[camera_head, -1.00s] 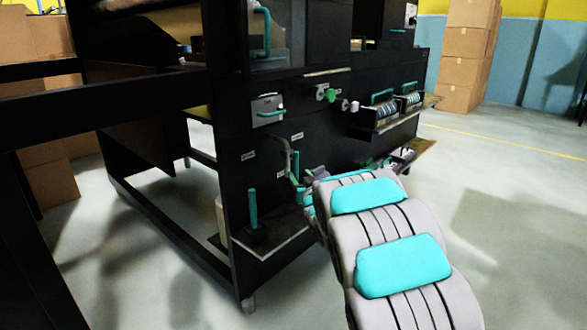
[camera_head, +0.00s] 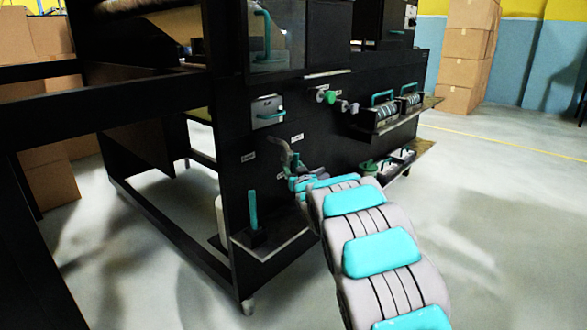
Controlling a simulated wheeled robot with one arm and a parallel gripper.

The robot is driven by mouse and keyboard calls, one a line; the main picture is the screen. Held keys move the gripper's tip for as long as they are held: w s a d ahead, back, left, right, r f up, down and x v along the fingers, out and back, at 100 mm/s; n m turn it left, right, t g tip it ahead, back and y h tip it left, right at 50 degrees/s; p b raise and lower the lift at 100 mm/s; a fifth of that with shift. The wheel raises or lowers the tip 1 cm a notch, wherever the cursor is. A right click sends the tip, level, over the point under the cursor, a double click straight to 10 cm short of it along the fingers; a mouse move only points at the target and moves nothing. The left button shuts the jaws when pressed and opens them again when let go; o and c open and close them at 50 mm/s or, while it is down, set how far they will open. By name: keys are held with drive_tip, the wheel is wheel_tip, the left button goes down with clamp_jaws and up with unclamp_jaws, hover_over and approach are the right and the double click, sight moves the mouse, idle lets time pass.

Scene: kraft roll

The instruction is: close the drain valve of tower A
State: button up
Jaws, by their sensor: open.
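My arm reaches from the lower right toward the black machine's front panel (camera_head: 235,180). My gripper (camera_head: 288,163) is small and dark at the far end of the arm, close to the panel below a small white label (camera_head: 297,137). Its jaws are open, and I see nothing held in them. The wrist hides part of the panel behind it. I cannot make out the drain valve of tower A for certain, and the small labels are not readable. Whether the gripper touches any fitting cannot be told.
A teal upright handle (camera_head: 253,208) stands on a low ledge left of my gripper. Cardboard boxes (camera_head: 467,55) stand behind. The right floor is clear.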

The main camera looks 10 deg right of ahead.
drive_tip(key=shift+c, duration=0.3)
clamp_jaws()
idle(1.1)
